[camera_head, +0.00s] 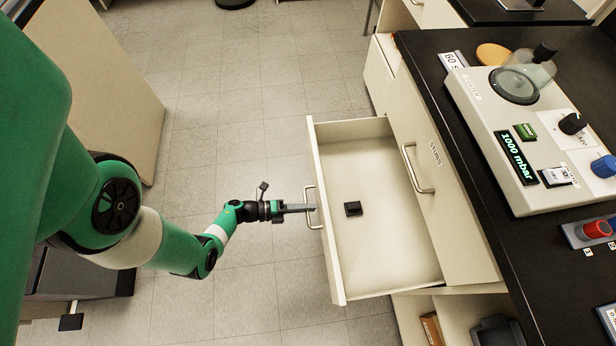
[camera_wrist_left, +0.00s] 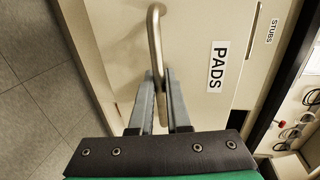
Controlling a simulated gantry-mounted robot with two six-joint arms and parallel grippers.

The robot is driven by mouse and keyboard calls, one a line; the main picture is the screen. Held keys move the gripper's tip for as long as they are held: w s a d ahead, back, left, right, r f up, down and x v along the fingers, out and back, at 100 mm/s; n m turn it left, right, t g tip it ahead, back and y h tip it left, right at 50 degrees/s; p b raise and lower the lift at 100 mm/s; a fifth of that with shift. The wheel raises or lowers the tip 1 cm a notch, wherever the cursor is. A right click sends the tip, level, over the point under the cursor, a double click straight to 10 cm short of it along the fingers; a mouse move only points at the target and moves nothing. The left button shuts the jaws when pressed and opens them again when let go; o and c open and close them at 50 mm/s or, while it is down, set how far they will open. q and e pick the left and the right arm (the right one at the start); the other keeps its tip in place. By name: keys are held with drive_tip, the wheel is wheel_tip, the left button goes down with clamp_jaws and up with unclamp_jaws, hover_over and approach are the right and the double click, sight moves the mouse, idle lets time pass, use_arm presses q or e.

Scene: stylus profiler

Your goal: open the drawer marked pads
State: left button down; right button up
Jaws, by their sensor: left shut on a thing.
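The pads drawer (camera_head: 385,262) is pulled out from the bench in the head view, and its inside shows. A small black block (camera_head: 353,209) lies on its floor. Its label, reading PADS (camera_wrist_left: 217,67), shows on the drawer front in the left wrist view. My left gripper (camera_head: 312,208) is at the drawer's front and shut on its metal handle (camera_head: 309,193). In the left wrist view the handle (camera_wrist_left: 155,45) passes between the two fingers (camera_wrist_left: 162,98). My right gripper is not in view.
A closed drawer marked STUBS (camera_head: 436,152) with its own handle (camera_head: 413,168) is above the open one. A coater (camera_head: 530,140) showing 1000 mbar stands on the black benchtop (camera_head: 430,60). Tiled floor (camera_head: 250,110) in front is clear. Open shelving lies below.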

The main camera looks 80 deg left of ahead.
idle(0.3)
use_arm(q)
drive_tip(key=c, duration=0.9)
unclamp_jaws()
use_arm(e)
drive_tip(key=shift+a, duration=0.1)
